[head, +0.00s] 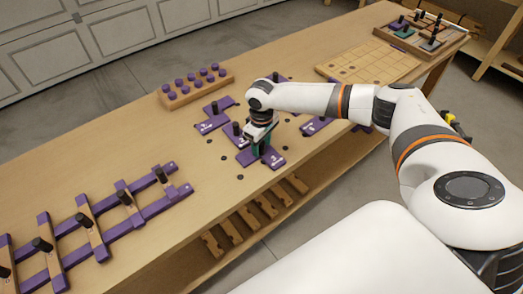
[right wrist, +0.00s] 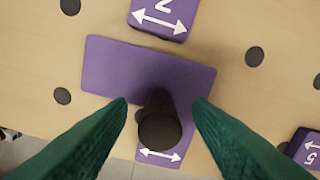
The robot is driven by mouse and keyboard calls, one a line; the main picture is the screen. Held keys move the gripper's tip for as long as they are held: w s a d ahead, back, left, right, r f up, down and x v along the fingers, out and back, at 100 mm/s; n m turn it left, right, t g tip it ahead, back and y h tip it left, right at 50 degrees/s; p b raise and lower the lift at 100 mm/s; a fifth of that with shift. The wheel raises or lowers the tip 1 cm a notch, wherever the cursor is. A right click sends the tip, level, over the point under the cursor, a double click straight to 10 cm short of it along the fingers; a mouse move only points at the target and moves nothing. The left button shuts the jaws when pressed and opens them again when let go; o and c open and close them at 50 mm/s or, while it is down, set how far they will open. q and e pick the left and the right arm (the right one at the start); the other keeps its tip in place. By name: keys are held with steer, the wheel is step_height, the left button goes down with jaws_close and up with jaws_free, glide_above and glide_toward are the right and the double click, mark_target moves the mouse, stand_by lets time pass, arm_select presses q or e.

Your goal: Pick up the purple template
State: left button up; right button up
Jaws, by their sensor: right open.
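A purple template (right wrist: 150,72), T-shaped with a white double arrow on its stem, lies flat on the bench in the right wrist view. A black upright knob (right wrist: 159,120) stands on it. My right gripper (right wrist: 160,108) is open, with its green fingers on either side of the knob and a gap visible on both sides. In the head view the same template (head: 274,161) is partly hidden under my right gripper (head: 259,152). My left gripper is out of view.
Another purple template marked 2 (right wrist: 160,17) lies close by, and one marked 5 (right wrist: 304,148) sits at the right edge. The bench also holds a peg rack (head: 190,90), a purple-and-wood rail frame (head: 95,222), a gridded board (head: 372,62) and a tray (head: 440,42).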

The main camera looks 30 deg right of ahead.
steer(key=shift+f, duration=0.6)
steer(key=shift+r, duration=0.1)
jaws_close()
